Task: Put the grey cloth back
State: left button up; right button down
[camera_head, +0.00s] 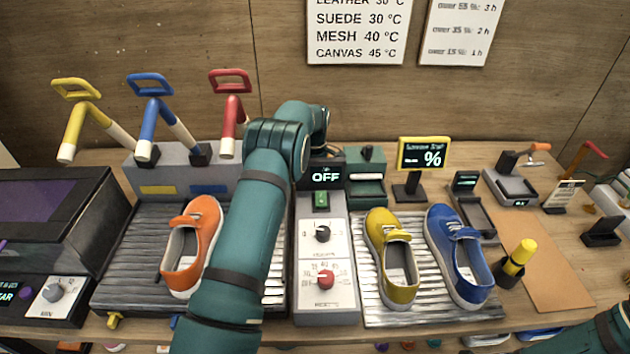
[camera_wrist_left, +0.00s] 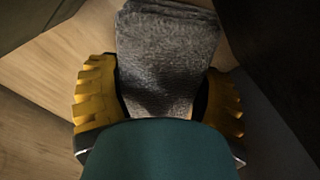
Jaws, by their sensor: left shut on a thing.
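The grey cloth (camera_wrist_left: 166,48) is a rough, folded dark grey piece in the left wrist view. It lies between the yellow fingers of my left gripper (camera_wrist_left: 160,100), which is shut on it. A wooden surface (camera_wrist_left: 62,48) shows beside the cloth; I cannot tell whether the cloth touches it. In the head view my left arm reaches over the bench to the back, and its gripper and the cloth are hidden there. My right gripper is out of view; only part of my right arm shows at the lower right.
An orange sneaker (camera_head: 205,232) is on the left rack, partly behind my arm. A yellow sneaker (camera_head: 388,262) and a blue sneaker (camera_head: 462,262) are on the right rack. A control panel (camera_head: 326,312) stands between racks. Yellow, blue and red-handled tools (camera_head: 228,125) stand at the back left.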

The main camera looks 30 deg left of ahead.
pick_arm(q)
notch_tip(320, 180, down, 3)
jog(key=shift+w+r, duration=0.1)
jog(key=shift+f, duration=0.2)
jog(key=o, duration=1.1)
jog(key=shift+o, duration=0.2)
jog(key=shift+r, duration=0.1)
